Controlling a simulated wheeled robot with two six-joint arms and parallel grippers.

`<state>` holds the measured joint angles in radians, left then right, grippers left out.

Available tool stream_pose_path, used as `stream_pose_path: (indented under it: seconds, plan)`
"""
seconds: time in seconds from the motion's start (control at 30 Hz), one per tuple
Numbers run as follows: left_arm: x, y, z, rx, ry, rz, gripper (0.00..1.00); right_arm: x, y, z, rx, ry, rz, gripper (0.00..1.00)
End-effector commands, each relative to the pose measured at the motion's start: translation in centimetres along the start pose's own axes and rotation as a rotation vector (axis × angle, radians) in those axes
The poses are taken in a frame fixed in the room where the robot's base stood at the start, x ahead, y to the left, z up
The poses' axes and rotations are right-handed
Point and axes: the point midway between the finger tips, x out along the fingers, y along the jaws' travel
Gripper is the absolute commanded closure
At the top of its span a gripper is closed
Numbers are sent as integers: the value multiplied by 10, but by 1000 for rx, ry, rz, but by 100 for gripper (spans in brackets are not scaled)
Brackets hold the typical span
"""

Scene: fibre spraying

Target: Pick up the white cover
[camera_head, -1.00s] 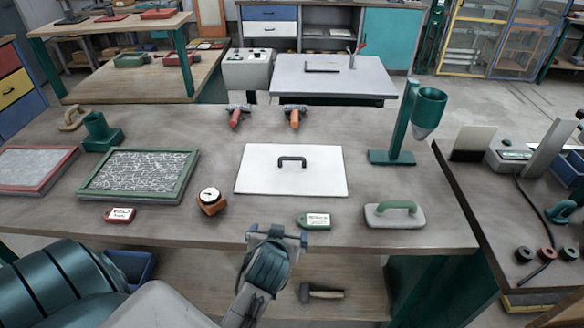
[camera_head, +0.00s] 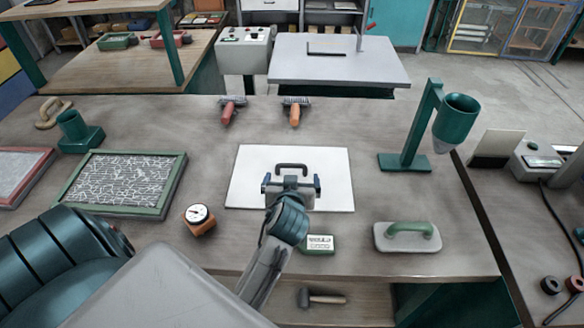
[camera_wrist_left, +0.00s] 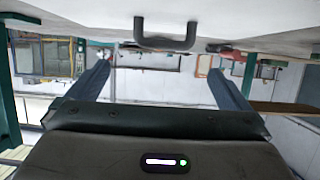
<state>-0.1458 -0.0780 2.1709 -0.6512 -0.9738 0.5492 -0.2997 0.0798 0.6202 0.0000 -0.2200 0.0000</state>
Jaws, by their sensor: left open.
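The white cover (camera_head: 328,196) lies flat on the workbench, a thin white board with a dark U-shaped handle (camera_head: 291,166) standing at its middle. My left gripper (camera_head: 291,180) is over the near part of the cover, just on the near side of the handle, and open. In the left wrist view the view is upside down; the handle (camera_wrist_left: 166,42) shows beyond and between the two spread fingers (camera_wrist_left: 158,80), with nothing between them. The cover (camera_wrist_left: 225,15) fills the top of that view. My right gripper is not in view.
A green-framed tray (camera_head: 175,190) and a gauge on an orange block (camera_head: 199,220) stand left of the cover. Two handled tools (camera_head: 295,112) lie behind.

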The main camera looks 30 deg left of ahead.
Motion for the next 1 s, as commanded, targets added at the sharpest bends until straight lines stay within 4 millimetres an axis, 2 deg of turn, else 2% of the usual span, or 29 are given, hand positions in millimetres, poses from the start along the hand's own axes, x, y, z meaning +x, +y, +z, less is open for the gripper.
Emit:
stream_pose_path:
  seconds: [0.2, 0.43, 0.6, 0.7, 1.0]
  plan:
    - [33, -1, -2, 4, 0, -1, 0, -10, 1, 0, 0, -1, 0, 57]
    - [49, -2, -2, 3, 0, -1, 0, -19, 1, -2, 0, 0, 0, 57]
    - [72, -6, 0, 4, -2, -3, 0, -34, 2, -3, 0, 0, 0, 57]
    - [84, -5, 2, 1, -1, -1, 0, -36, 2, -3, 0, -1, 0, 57]
    - [92, -5, 4, 0, -1, 0, 0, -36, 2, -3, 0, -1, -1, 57]
